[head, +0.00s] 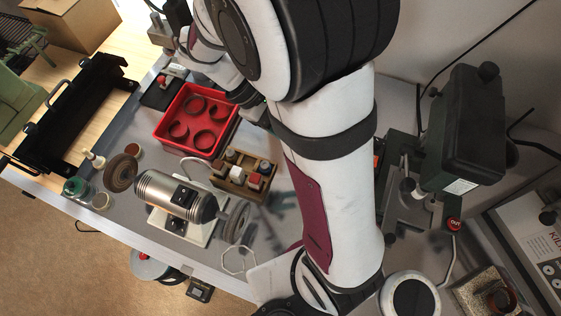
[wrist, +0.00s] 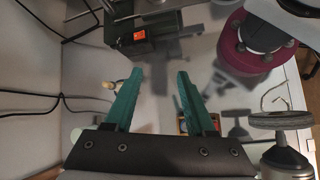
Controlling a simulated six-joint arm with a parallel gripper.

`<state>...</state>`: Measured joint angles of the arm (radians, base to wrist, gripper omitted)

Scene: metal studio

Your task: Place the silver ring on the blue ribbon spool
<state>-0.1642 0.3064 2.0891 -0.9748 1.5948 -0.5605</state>
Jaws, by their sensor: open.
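I cannot make out a silver ring or a blue ribbon spool for certain in either view. A small green spool-like thing (head: 75,187) lies at the bench's left end. My gripper (wrist: 159,72) shows in the wrist view with two green fingers spread wide and nothing between them. In the head view I cannot clearly make out its fingers.
A polishing motor (head: 165,192) with a wheel at each end stands mid-bench, beside a wooden block of small bottles (head: 235,182). A black rack (head: 75,115) stands at left. A dark machine (head: 460,130) stands at right. Bare bench shows near the motor.

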